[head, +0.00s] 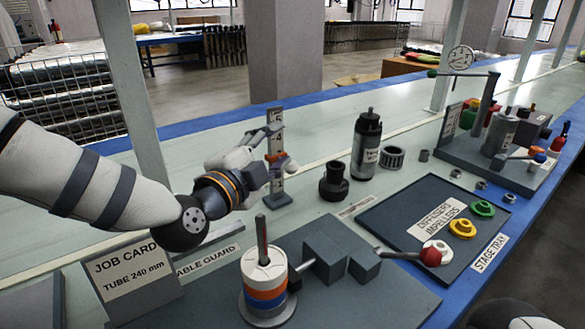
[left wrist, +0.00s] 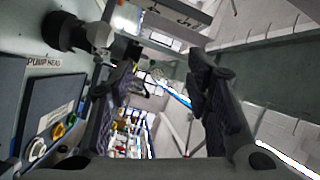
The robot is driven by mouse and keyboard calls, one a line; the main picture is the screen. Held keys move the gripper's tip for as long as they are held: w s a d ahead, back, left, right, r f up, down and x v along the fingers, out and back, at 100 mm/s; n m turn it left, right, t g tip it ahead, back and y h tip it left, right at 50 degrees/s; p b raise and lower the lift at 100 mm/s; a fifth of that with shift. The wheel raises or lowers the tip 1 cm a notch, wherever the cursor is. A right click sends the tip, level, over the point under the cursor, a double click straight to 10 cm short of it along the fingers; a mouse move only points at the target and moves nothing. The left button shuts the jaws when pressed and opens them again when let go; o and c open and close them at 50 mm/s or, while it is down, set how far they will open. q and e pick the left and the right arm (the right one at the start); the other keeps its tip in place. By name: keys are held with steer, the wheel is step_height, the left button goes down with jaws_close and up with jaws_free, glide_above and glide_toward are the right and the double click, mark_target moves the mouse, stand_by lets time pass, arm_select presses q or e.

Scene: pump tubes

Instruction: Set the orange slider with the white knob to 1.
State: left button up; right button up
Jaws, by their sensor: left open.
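The orange slider (head: 278,157) sits partway up an upright scale (head: 276,122) with dark marks on a small dark base. A pale knob (head: 290,167) shows at its right side; the digits are too small to read. My left gripper (head: 266,152) is open at slider height, just left of and partly in front of the scale. I cannot tell whether it touches the slider. In the left wrist view its two dark fingers (left wrist: 160,100) stand wide apart with nothing held between them. I cannot make out the slider there. My right gripper is out of view.
A dark pump part (head: 334,182) and a tall dark cylinder (head: 367,143) stand right of the scale. A post with stacked rings (head: 264,283), grey blocks with a red-knobbed lever (head: 430,256) and a job card (head: 130,273) are in front. The stage tray (head: 385,213) lies right.

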mark_target(289, 171)
arm_select(q)
step_height(289, 171, down, 8)
steer(key=s+b, duration=0.1)
steer(key=b, duration=0.1)
steer(key=x, duration=0.4)
steer(key=b+x, duration=0.1)
steer(key=x, duration=0.1)
steer(key=shift+w+d+r, duration=0.2)
steer(key=shift+w+r, duration=0.1)
steer(key=shift+w+d+r, duration=0.1)
steer(key=shift+w+d, duration=0.05)
steer(key=shift+w, duration=0.2)
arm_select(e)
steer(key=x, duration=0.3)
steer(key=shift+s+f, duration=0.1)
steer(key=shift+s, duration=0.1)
